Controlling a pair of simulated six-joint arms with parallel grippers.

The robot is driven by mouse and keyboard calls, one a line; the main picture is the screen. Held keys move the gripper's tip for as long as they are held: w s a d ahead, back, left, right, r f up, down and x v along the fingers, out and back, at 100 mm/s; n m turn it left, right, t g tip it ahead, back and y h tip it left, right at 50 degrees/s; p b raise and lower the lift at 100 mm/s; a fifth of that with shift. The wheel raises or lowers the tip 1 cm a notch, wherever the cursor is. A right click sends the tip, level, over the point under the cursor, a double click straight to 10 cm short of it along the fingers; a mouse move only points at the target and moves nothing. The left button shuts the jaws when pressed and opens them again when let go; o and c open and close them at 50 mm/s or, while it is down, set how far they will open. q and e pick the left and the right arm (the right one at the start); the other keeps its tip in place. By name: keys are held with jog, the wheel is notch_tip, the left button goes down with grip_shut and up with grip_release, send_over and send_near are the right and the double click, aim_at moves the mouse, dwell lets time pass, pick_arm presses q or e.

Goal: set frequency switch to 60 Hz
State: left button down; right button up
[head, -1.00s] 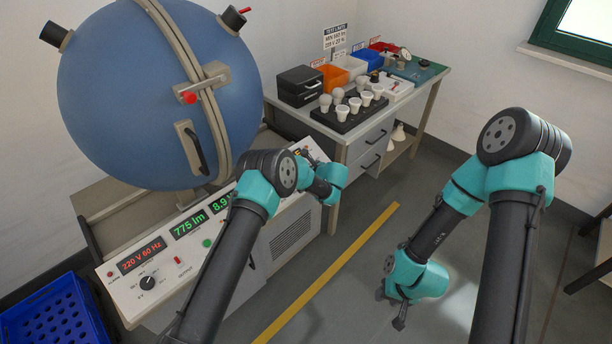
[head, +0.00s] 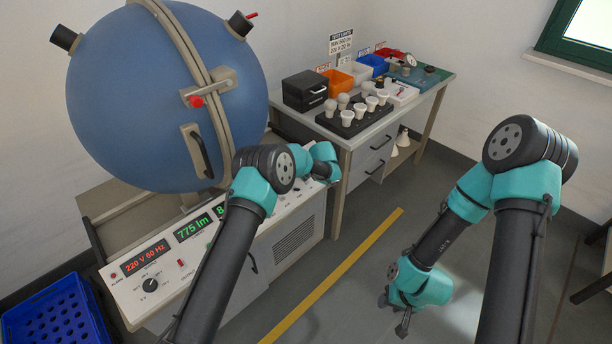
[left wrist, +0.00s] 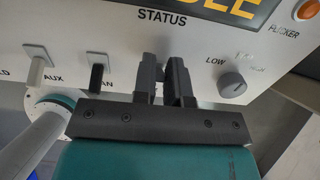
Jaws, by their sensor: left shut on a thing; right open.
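The control panel (head: 150,300) below the blue sphere has a red display (head: 146,257) reading 220 V 60 Hz. In the left wrist view, my left gripper (left wrist: 164,75) is at the panel face under the STATUS display (left wrist: 225,12), its two dark fingers close together. They are shut on a small control, which they hide along with its label, so I cannot read its setting. A white switch (left wrist: 38,65) and a black switch (left wrist: 97,75) stand to their left, and a grey knob (left wrist: 232,85) to their right. My right gripper (head: 404,326) hangs open and empty over the floor.
A bench (head: 345,141) behind the panel holds a black tray of bulbs (head: 352,124), a black box (head: 304,88) and coloured bins. A blue crate (head: 55,315) stands at lower left. The floor with the yellow line (head: 335,275) is clear.

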dwell(0.3)
pick_arm(q)
jog(key=c, duration=1.2)
grip_release()
jog(key=shift+o, duration=0.2)
jog(key=v, duration=1.7)
jog(key=shift+s+r, duration=0.15)
